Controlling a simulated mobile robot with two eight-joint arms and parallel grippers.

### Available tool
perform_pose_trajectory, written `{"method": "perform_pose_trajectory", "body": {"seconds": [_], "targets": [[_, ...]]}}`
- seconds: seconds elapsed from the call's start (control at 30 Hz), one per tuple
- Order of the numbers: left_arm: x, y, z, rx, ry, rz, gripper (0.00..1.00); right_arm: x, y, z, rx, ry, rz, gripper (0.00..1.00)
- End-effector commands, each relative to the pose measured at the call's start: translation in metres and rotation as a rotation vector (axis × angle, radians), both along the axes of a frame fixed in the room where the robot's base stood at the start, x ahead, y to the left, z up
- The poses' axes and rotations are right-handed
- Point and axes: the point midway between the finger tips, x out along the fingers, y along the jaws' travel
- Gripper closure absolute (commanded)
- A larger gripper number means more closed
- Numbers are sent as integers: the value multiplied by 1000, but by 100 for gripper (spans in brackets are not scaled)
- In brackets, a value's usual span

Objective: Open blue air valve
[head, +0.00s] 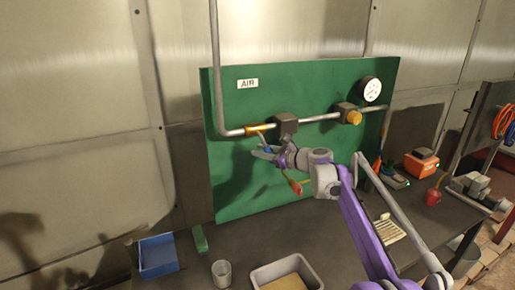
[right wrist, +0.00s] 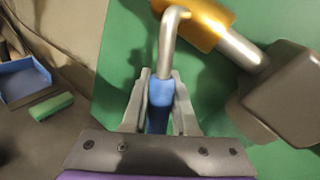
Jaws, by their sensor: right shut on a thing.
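The air valve has a brass body (head: 260,128) on the pipe of the green panel. Its bent metal lever (right wrist: 173,45) hangs downward from the brass body in the right wrist view and ends in a blue sleeve (right wrist: 161,92). My right gripper (right wrist: 160,88) is shut on the blue sleeve, one finger on each side. In the head view my right gripper (head: 264,151) is just below the valve, and the blue handle is mostly hidden by it. My left gripper is not in view.
A dark regulator block (head: 286,125) sits right of the valve, with a yellow knob (head: 354,117) and gauge (head: 371,89) further right. A red-tipped thing (head: 296,187) hangs below my right wrist. A blue bin (head: 158,254), a cup (head: 221,272) and a grey tray (head: 262,275) stand on the bench.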

Motion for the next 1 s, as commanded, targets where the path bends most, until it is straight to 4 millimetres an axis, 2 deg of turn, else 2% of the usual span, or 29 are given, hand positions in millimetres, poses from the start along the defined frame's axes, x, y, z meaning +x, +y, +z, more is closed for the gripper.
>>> {"method": "perform_pose_trajectory", "body": {"seconds": [0.03,0.3,0.9,0.93,1.0], "targets": [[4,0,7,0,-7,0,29,2,-2,6,-30,-16,-1,100],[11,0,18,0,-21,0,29,5,-10,7,-149,-65,-1,100],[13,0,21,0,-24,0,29,6,-14,6,-193,-81,-2,100],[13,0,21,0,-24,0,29,6,-14,6,-193,-81,-2,72],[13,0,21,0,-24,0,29,6,-14,6,-193,-81,-2,59]]}}
